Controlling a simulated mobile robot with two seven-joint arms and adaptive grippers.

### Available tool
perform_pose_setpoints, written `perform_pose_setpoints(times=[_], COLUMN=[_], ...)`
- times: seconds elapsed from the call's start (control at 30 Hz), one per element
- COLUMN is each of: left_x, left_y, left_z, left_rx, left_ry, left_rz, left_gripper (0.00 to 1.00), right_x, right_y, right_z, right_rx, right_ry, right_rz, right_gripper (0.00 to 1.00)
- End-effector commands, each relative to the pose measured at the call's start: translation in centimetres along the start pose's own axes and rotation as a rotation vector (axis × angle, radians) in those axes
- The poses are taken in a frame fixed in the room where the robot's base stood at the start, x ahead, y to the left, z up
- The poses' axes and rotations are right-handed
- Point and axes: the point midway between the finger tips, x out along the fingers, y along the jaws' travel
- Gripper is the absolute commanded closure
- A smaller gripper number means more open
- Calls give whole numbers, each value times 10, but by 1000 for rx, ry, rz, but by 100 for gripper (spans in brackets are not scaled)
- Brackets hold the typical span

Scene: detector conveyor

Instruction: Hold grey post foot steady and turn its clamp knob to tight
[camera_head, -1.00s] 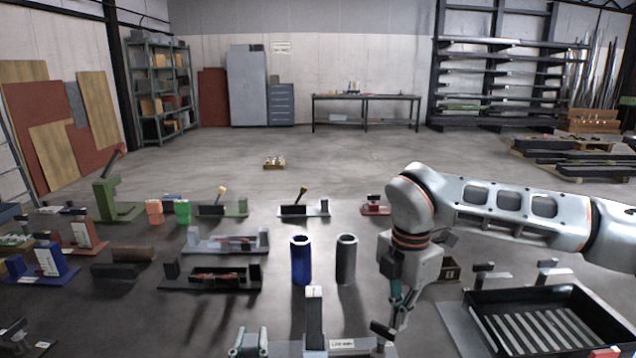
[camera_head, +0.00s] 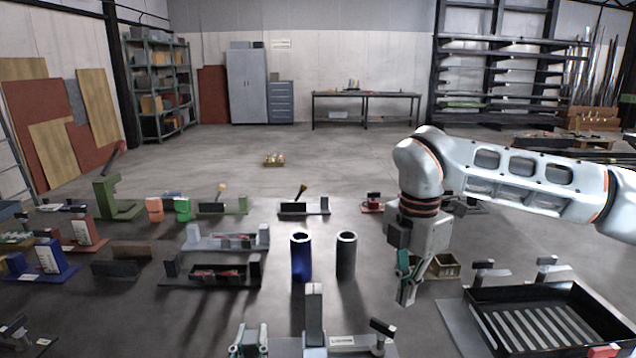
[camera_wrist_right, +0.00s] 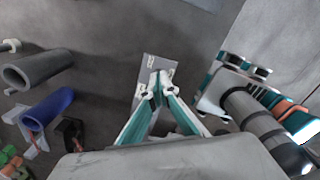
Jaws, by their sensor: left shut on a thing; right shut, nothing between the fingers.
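The grey post foot (camera_head: 314,312) stands upright at the bottom middle of the head view, with a labelled flat base. Its clamp knob (camera_head: 382,328), with a black bar handle, is at the base's right end. My left gripper (camera_head: 249,334) is shut at the left end of the foot, its hold partly cut off by the frame edge. My right gripper (camera_head: 405,298) is shut and empty, above and apart from the knob. In the right wrist view its fingertips (camera_wrist_right: 160,90) meet in front of a grey labelled plate (camera_wrist_right: 152,66); the knob cannot be made out there.
A blue tube (camera_head: 301,258) and a grey tube (camera_head: 346,256) stand behind the foot. Several fixtures fill the table's left side.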

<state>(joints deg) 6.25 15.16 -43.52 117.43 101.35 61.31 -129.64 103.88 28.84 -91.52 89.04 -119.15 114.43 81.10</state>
Motion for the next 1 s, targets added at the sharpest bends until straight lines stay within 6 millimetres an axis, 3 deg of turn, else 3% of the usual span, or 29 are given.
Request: perform_pose_setpoints(times=[0.43,0.7,1.0], left_x=[0,0,0], left_y=[0,0,0], left_z=[0,0,0], left_rx=[0,0,0], left_ry=[0,0,0], left_rz=[0,0,0], left_gripper=[100,100,100], right_x=[-8,-16,5], right_y=[2,28,32], right_z=[0,2,3], right_rx=[-1,1,-1], right_ry=[0,1,2], right_rz=[0,0,-3], right_gripper=[100,100,100])
